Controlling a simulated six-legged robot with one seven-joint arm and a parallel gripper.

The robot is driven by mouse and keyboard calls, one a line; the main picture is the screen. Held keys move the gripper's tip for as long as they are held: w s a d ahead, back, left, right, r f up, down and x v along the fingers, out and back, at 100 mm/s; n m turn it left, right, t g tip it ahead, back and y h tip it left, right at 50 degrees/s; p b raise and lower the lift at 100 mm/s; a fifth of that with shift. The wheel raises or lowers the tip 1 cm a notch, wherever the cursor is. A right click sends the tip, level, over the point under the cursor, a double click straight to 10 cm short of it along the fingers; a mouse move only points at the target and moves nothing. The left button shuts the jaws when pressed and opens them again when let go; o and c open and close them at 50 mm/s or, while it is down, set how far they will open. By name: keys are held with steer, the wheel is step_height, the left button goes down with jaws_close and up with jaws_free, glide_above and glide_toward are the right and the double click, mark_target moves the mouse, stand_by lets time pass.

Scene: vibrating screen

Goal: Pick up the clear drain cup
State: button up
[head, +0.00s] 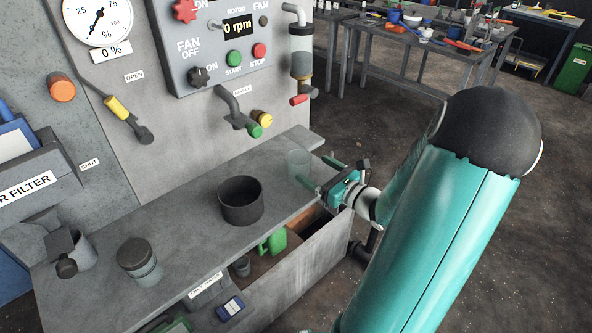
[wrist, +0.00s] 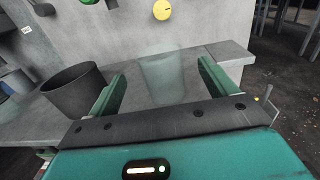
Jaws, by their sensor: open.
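The clear drain cup (head: 298,163) stands upright near the right end of the grey ledge in the head view. It is see-through and faint. In the wrist view the cup (wrist: 164,78) is straight ahead, between the two green fingers. My gripper (head: 320,176) is open at the ledge's right end, with its fingers pointing toward the cup. In the wrist view my gripper (wrist: 160,84) has one finger to each side of the cup, with a gap on both sides. Whether the fingertips reach past the cup is hard to tell.
A dark open pot (head: 241,201) stands on the ledge (head: 195,214) left of the cup. A green-tipped tap (head: 250,127) and a yellow knob (head: 263,118) stick out from the panel above. A lidded jar (head: 138,260) stands at the left. An open drawer holds a green can (head: 272,243).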

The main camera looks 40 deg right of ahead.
mark_target(291, 154)
steer(key=w, duration=0.7)
steer(key=shift+a, duration=0.3)
steer(key=c, duration=1)
